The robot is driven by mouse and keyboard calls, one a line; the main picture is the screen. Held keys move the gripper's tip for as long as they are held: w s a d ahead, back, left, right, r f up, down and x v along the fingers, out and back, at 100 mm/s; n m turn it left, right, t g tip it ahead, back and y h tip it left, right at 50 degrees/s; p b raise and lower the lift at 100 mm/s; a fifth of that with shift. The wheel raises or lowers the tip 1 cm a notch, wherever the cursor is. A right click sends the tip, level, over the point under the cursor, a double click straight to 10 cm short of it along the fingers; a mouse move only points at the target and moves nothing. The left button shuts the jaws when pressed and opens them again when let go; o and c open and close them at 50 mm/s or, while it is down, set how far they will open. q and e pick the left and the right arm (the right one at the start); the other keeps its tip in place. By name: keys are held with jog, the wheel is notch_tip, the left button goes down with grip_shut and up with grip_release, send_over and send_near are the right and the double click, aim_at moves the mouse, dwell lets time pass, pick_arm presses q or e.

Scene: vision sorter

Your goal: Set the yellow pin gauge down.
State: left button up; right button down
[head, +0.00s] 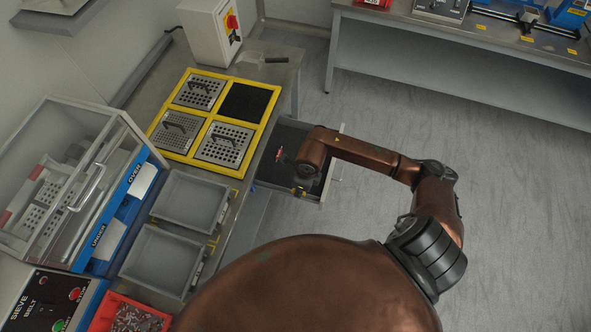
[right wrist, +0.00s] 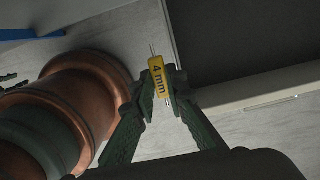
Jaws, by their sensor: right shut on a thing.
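The yellow pin gauge (right wrist: 157,77), marked "4 mm" with thin metal pins at its ends, is held between the fingertips of my right gripper (right wrist: 160,84) in the right wrist view. In the head view my right gripper (head: 301,187) is over the near end of the open drawer (head: 310,197); the gauge is too small to make out clearly there. In the right wrist view the drawer's dark floor (right wrist: 240,40) lies up and to the right of the gauge, with its grey wall (right wrist: 255,97) below.
A small red item (head: 279,154) lies in the drawer. A yellow-framed rack (head: 207,119) with perforated plates and one dark square stands on the bench beside it. Two grey trays (head: 190,200) sit nearer. Open floor (head: 500,200) lies to the right.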

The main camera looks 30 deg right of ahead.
jog(key=w+d+f+b, duration=0.1)
jog(key=w+d+f, duration=0.1)
jog(key=w+d+f+b, duration=0.1)
jog(key=w+f, duration=0.2)
jog(key=w+d+f, duration=0.2)
jog(key=shift+w+d+f+b, duration=0.15)
jog(key=shift+w+d+b, duration=0.15)
jog(key=shift+w+b, duration=0.1)
jog(key=shift+w+d+f, duration=0.2)
jog(key=shift+w+f, duration=0.05)
jog(key=shift+w+d+f, duration=0.15)
jog(key=shift+f, duration=0.15)
pick_arm(q)
jog(key=shift+s+f+b, duration=0.25)
jog(key=shift+s+f, duration=0.15)
jog(key=shift+f, duration=0.35)
jog(key=shift+s+f+b, duration=0.3)
jog(key=shift+s+f, duration=0.1)
jog(key=shift+f, duration=0.35)
jog(key=shift+s+f+b, duration=0.25)
jog(key=shift+s+f, duration=0.15)
jog(key=shift+f, duration=0.35)
pick_arm(e)
jog(key=shift+w+d+f, duration=0.1)
jog(key=shift+w+f, duration=0.05)
jog(key=shift+f, duration=1.5)
jog(key=shift+f, duration=0.1)
